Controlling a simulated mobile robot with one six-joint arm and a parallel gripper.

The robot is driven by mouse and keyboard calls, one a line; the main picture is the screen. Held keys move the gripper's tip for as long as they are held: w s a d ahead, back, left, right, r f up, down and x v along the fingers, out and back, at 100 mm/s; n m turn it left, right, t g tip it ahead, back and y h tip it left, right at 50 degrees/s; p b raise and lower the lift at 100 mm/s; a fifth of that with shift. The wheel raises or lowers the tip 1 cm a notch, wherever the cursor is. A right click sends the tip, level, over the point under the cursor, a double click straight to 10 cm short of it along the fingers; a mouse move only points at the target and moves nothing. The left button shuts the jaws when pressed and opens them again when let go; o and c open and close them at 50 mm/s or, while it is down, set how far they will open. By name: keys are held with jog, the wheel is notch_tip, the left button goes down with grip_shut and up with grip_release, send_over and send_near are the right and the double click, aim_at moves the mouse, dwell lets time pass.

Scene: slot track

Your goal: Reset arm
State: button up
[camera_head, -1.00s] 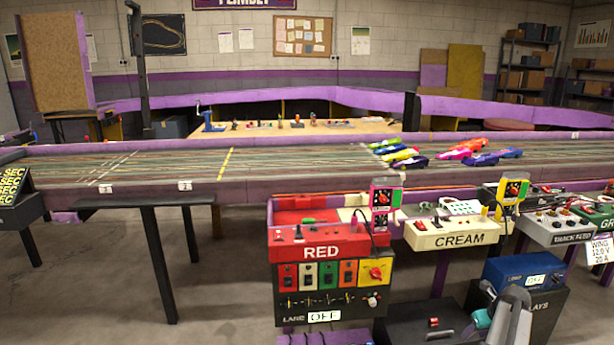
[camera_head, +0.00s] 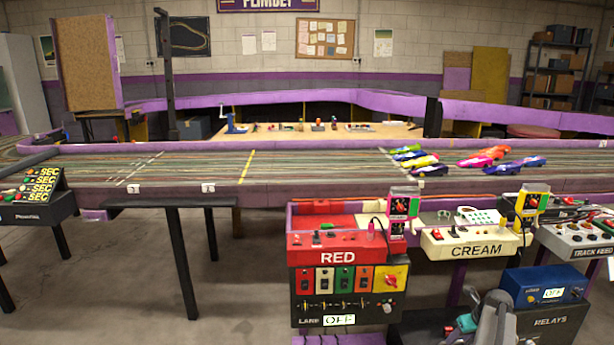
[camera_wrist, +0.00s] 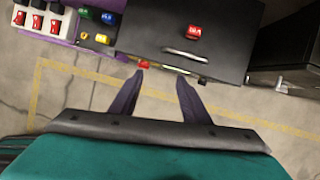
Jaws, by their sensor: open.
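My gripper (camera_wrist: 160,92) shows in the wrist view with its two dark fingers spread apart and nothing between them. It points down over the concrete floor, near a dark box with a handle (camera_wrist: 188,58) and a red switch (camera_wrist: 194,32). In the head view my folded arm (camera_head: 492,322) is at the bottom right, in front of the relay box; its fingertips cannot be made out there.
The slot track (camera_head: 300,165) crosses the room, with several toy cars (camera_head: 412,160) on it. The red control box (camera_head: 337,258), cream box (camera_head: 470,243) and blue box (camera_head: 545,287) stand in front.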

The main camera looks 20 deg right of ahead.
jog(key=w+a+f+n+g+y+p, duration=0.1)
jog(key=w+a+f+n+p, duration=0.15)
jog(key=a, duration=0.75)
jog(key=w+a+f+n+g+y+p, duration=0.1)
jog(key=w+a+p, duration=0.25)
jog(key=a, duration=0.75)
jog(key=w+a+f+n+g+y+p, duration=0.1)
jog(key=w+a+n+p, duration=0.15)
jog(key=a, duration=0.75)
jog(key=s+a+f+n+g+p, duration=0.15)
jog(key=s+a+n+p, duration=0.4)
jog(key=a, duration=0.65)
jog(key=s+a+n+g+p, duration=0.4)
jog(key=s+a, duration=0.3)
jog(key=a, duration=0.4)
jog(key=s+a+r+n+h+p, duration=0.1)
jog(key=s+a+n, duration=0.1)
jog(key=s+n, duration=0.6)
jog(key=s+a+r+n+g+h+p, duration=0.1)
jog(key=s+a+n+p, duration=0.1)
jog(key=s+n, duration=0.6)
jog(key=n, duration=0.6)
jog(key=shift+s+a+r+h, duration=0.25)
jog(key=shift+h, duration=0.05)
